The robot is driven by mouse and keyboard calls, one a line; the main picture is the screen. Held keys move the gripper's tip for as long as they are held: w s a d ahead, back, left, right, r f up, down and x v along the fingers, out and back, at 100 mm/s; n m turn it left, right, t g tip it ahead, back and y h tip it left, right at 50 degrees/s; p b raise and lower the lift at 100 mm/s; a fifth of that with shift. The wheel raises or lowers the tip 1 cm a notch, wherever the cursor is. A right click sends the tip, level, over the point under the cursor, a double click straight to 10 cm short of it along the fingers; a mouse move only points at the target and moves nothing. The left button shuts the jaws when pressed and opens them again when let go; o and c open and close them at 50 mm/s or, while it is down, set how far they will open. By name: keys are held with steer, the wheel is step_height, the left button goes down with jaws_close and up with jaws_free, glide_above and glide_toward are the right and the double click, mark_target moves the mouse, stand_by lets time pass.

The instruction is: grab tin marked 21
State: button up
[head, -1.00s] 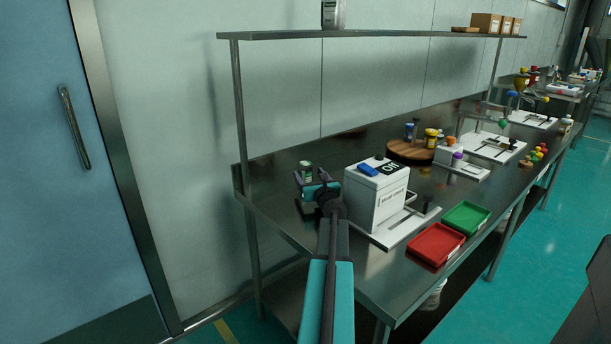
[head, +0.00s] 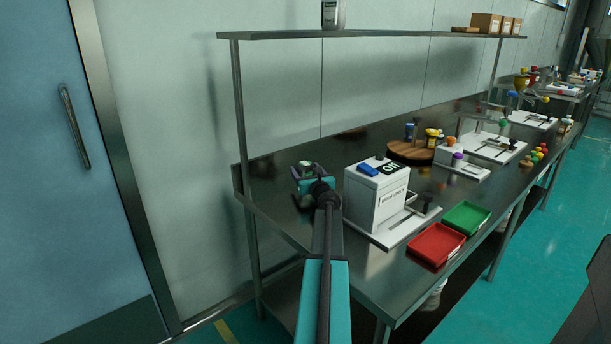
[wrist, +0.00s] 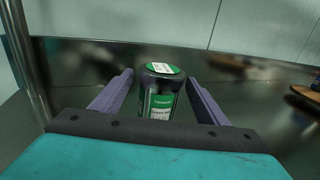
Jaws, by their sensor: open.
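A dark tin with a green and white label (wrist: 160,92) stands upright on the steel bench in the wrist view. Its lid has a green and white sticker; the number is too small to read. My gripper (wrist: 160,95) is open, with one purple finger on each side of the tin and a gap on both sides. The lower part of the tin is hidden behind the gripper body. In the head view the tin's top (head: 306,163) shows just beyond my gripper (head: 311,176), at the left end of the bench.
A white machine box (head: 375,200) with a blue item on top stands close to the right of my arm. A red tray (head: 436,245) and a green tray (head: 466,218) lie at the front edge. A round wooden board (head: 405,152) holds several small containers. A shelf (head: 380,34) hangs above.

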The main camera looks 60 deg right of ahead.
steer(key=c, duration=1.2)
steer(key=shift+r, duration=0.1)
step_height(320, 180, up, 18)
steer(key=p, duration=0.5)
